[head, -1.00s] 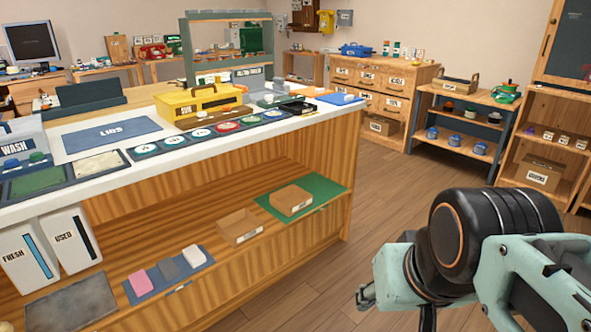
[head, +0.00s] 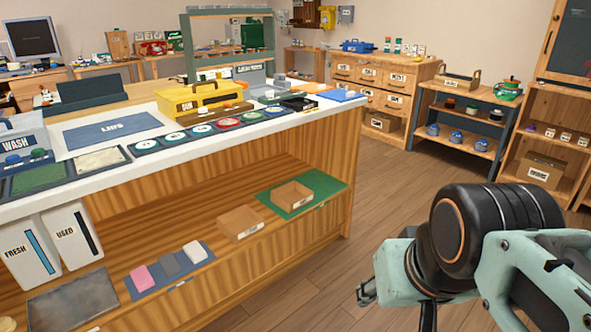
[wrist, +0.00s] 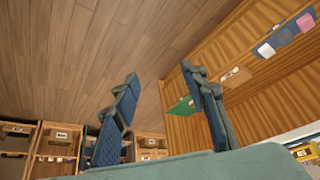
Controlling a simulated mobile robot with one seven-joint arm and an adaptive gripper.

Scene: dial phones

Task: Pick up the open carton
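Two small brown cardboard cartons with open tops are on the lower shelf of the wooden counter in the head view. One carton (head: 240,224) stands on bare wood; the other carton (head: 291,197) stands on a green mat (head: 325,187) to its right. Both look empty and carry a white label. In the wrist view a carton (wrist: 236,76) shows beyond the right finger, with part of the green mat (wrist: 181,110) beside that finger. My gripper (wrist: 159,72) is open and empty, over the floor and apart from the cartons. Its tip (head: 366,292) shows at lower right in the head view.
Left on the shelf are a blue mat (head: 150,281) with pink, grey and white blocks, and a dark panel (head: 72,300). White bins (head: 74,237) hang at the counter's left. Wooden floor (head: 385,190) is clear between the counter and the shelving (head: 465,125).

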